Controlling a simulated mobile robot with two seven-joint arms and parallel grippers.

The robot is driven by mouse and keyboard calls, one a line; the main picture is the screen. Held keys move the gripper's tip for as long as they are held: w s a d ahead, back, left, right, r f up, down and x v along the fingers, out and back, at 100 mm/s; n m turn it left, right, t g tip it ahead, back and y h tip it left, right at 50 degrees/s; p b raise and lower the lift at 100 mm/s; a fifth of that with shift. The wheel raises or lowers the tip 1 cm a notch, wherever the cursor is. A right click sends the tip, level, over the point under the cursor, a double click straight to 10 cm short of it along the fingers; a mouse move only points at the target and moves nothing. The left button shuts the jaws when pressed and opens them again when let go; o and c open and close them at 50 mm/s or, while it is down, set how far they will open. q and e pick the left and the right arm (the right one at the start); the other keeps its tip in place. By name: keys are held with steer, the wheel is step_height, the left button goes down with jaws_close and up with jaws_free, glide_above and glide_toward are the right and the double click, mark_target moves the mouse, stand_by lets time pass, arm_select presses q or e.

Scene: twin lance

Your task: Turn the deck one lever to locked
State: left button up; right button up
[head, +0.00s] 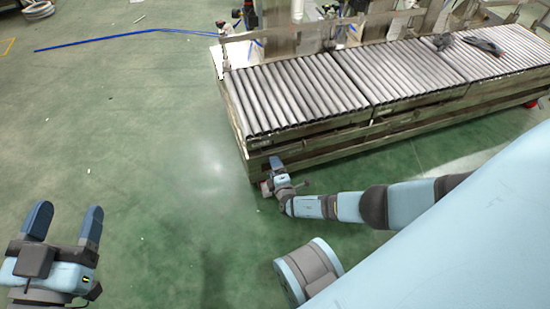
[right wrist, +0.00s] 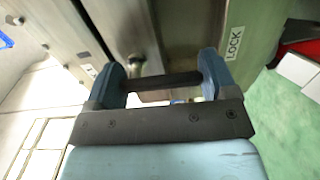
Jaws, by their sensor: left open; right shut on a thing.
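The roller deck (head: 300,85) stands at the upper right, with rows of grey rollers on a metal frame. My right gripper (head: 270,172) is low at the near left corner of this frame. In the right wrist view, my right gripper (right wrist: 165,74) is shut on a dark bar, which looks like the lever (right wrist: 165,80), spanning between its two blue fingers. A LOCK label (right wrist: 234,43) is on a greenish metal face just right of the fingers. The lever's far end and pivot are not clear. My left gripper (head: 68,215) is open and empty above the floor at the lower left.
Dark tools (head: 482,45) lie on the rollers at the far right end. A blue strip (head: 120,37) lies on the green floor at the upper left. The floor between my left gripper and the deck is largely clear.

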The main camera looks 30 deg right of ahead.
steer(key=shift+s, duration=0.1)
arm_select(q)
steer(key=shift+d+r, duration=0.1)
arm_select(e)
steer(key=o, duration=0.8)
arm_select(q)
steer(key=n+p, duration=0.1)
steer(key=p, duration=0.1)
steer(key=s+d+n+g+p, duration=0.1)
steer(key=p, duration=0.1)
steer(key=shift+s+f+n+y, duration=0.3)
steer(key=shift+n, duration=0.1)
arm_select(e)
steer(key=shift+o, duration=0.2)
steer(key=v, duration=1.3)
steer(key=shift+s, duration=0.4)
arm_select(q)
steer(key=shift+f, duration=0.1)
arm_select(e)
steer(key=shift+s+f, duration=0.1)
